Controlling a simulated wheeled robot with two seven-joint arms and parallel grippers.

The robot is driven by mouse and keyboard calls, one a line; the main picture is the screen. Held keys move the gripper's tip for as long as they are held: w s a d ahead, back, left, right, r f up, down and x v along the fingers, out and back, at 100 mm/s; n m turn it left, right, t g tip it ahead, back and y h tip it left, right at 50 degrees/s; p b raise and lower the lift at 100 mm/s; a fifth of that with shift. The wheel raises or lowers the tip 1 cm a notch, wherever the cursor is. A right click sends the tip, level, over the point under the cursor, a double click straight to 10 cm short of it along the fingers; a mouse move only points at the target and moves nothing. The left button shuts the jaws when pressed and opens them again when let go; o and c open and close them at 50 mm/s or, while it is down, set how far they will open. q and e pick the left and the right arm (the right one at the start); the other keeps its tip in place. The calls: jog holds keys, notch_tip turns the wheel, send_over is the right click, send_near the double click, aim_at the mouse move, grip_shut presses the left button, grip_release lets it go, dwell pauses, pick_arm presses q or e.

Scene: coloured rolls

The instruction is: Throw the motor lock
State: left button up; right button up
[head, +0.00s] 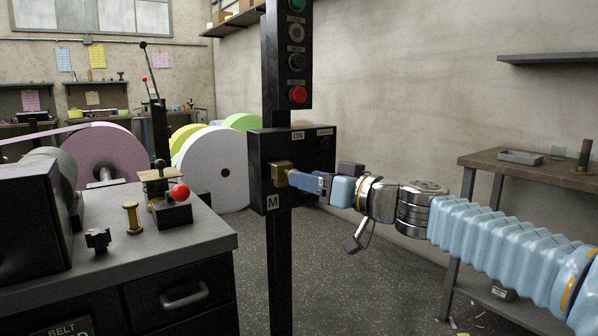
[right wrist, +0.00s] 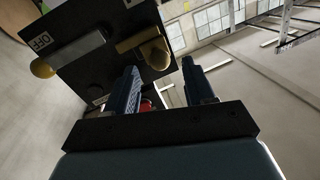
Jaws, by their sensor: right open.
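The black switch box (head: 312,152) is mounted on a dark upright post and carries an "M" label and an "ON" label. A brass block (head: 281,174) sticks out of its front face. My right gripper (head: 297,179) is at that face, its blue fingers close to the brass block; I cannot tell whether they touch it. In the right wrist view the box (right wrist: 93,78) shows a grey bar with a brass knob (right wrist: 42,68) and a second brass piece (right wrist: 147,42). The two fingers are apart, with no part clearly held between them. My left gripper is out of view.
Above the box, a button panel (head: 292,52) with a red button sits on the post. At left, a grey-topped bench (head: 180,243) holds a red-knobbed lever (head: 176,203). Large paper rolls (head: 212,168) stand behind. A side table (head: 535,169) is at right.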

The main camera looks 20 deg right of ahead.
jog(key=shift+x, duration=1.8)
grip_shut()
jog(key=shift+f, duration=0.1)
